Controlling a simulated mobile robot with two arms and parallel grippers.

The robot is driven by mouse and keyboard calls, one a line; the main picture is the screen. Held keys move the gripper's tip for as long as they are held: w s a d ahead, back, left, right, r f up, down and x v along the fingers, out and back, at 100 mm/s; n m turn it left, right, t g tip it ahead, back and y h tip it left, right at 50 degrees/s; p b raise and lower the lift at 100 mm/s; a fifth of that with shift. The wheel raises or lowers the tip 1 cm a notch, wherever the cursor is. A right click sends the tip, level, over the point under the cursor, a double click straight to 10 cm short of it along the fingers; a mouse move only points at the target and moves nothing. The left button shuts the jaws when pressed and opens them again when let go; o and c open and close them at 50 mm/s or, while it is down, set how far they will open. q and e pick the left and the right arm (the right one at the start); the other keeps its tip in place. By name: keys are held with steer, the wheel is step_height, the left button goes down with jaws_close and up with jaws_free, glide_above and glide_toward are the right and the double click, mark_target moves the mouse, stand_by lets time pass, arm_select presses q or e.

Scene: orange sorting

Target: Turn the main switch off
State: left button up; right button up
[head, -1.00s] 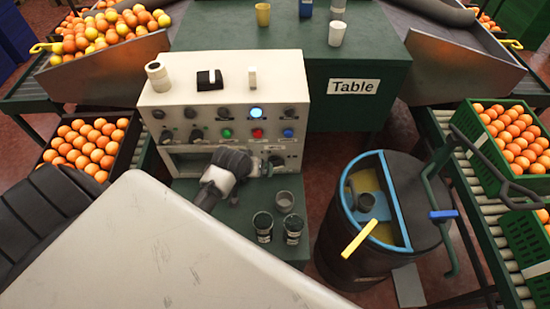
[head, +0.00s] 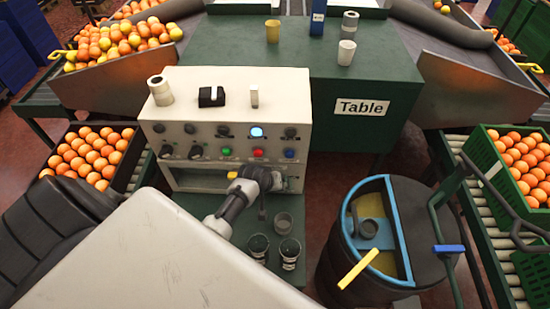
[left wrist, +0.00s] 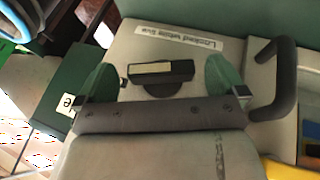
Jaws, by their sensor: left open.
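The white control box (head: 180,112) stands in the middle of the head view, with several knobs, coloured buttons and a lit blue-white lamp. My left gripper (head: 265,180) is at the lower right of its front face and hides part of that face. In the left wrist view, a dark rotary switch (left wrist: 162,76) with a pale strip sits on a light panel under a printed label. My left gripper (left wrist: 160,88) is open, with a greenish finger on each side of the switch. I cannot tell whether the fingers touch it. My right gripper is not in view.
A dark handle (left wrist: 277,78) sticks out right of the switch. Dark cups (head: 289,250) stand below the gripper on the green ledge. A drum with a blue rim (head: 403,240) stands to the right. A green table (head: 400,70) is behind, with cups on it.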

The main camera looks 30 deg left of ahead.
arm_select(q)
steer(key=shift+w+f, duration=0.25)
steer(key=shift+f, duration=0.3)
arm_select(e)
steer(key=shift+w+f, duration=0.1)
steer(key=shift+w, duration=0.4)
